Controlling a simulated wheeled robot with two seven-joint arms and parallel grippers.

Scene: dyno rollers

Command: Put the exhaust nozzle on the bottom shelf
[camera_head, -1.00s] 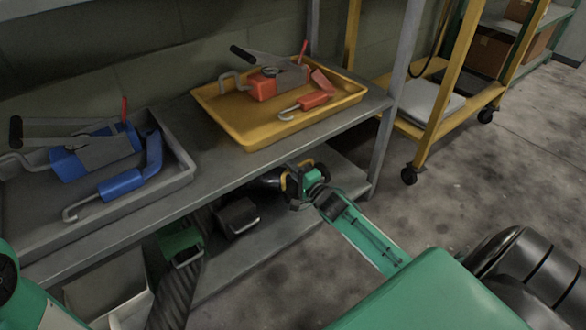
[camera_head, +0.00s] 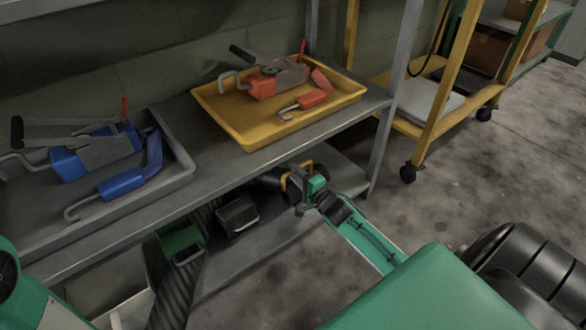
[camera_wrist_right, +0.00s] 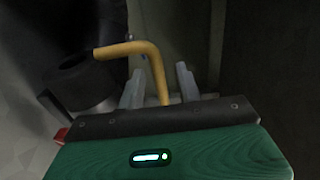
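The exhaust nozzle (camera_head: 270,179), a dark round piece with a yellow bent handle, is at the bottom shelf (camera_head: 262,243), under the right end of the upper shelf. In the right wrist view its dark body (camera_wrist_right: 80,82) is at left and its handle crosses the middle. My right gripper (camera_head: 296,190) is at the handle. In the right wrist view the two grey fingers (camera_wrist_right: 160,85) stand apart on either side of the handle, with gaps showing. Whether the nozzle's underside fully rests on the shelf is hidden. My left gripper is not in view.
A grey tray (camera_head: 183,184) with blue tools and a yellow tray (camera_head: 222,127) with orange tools stand on the upper shelf. A dark box (camera_head: 238,214), a green item (camera_head: 181,243) and a ribbed hose (camera_head: 176,295) are lower left. A yellow cart (camera_head: 429,120) is at right.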

